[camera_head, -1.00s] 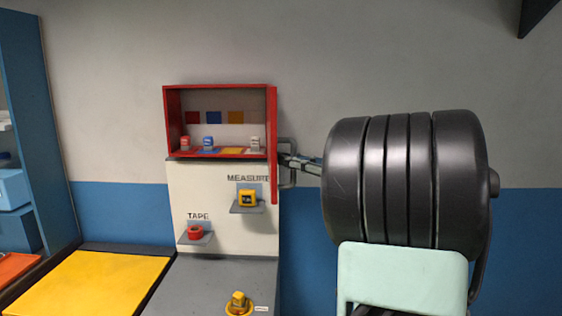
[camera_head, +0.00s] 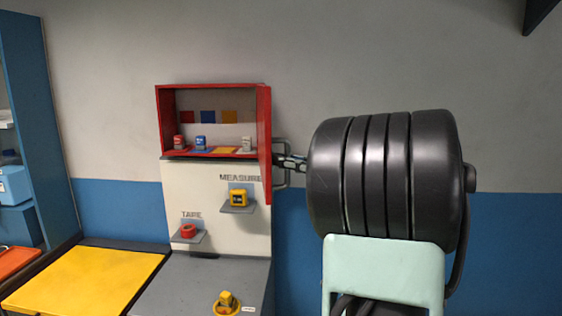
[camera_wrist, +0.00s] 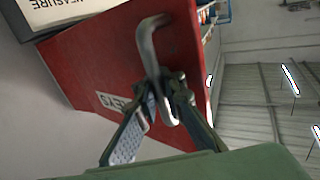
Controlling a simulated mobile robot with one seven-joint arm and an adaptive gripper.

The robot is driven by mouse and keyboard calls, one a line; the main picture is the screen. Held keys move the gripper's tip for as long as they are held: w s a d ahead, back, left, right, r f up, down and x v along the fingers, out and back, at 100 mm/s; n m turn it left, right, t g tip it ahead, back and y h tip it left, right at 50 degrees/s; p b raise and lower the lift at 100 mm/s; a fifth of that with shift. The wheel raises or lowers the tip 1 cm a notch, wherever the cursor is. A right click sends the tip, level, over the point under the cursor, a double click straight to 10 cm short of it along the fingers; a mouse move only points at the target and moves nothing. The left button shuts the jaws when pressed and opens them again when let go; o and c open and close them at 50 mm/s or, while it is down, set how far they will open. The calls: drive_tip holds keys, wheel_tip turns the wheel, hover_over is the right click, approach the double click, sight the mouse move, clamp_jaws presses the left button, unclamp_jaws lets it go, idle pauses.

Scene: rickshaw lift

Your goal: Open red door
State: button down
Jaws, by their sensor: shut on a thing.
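The red door (camera_head: 264,150) stands swung out from the right side of the red cabinet (camera_head: 206,87), seen nearly edge-on in the head view. The cabinet's inside is exposed. A grey metal handle (camera_head: 284,178) sticks out on the door's right side. My gripper (camera_head: 287,161) reaches it from the right. In the wrist view the red door (camera_wrist: 110,55) fills the upper middle, and its bent handle (camera_wrist: 148,42) passes between the fingers of my gripper (camera_wrist: 168,95), which is shut on it. My dark arm hides the wall to the right.
Several small items, including a red one (camera_head: 179,142) and a blue one (camera_head: 200,143), stand inside the cabinet. Below are a yellow tape measure (camera_head: 238,198) and red tape (camera_head: 188,231) on small shelves. A yellow-topped surface (camera_head: 85,280) and a blue rack (camera_head: 30,120) stand left.

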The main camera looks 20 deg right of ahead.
drive_tip(key=shift+s+a+f, duration=0.1)
drive_tip(key=shift+s+f, duration=0.05)
drive_tip(key=shift+f, duration=0.5)
drive_tip(key=c, duration=2.4)
unclamp_jaws()
drive_tip(key=o, duration=0.4)
drive_tip(key=shift+s+r, duration=0.3)
drive_tip(key=shift+s, duration=0.1)
drive_tip(key=shift+w, duration=0.15)
drive_tip(key=v, duration=1.2)
drive_tip(key=shift+r, duration=0.15)
drive_tip(key=shift+w, duration=0.1)
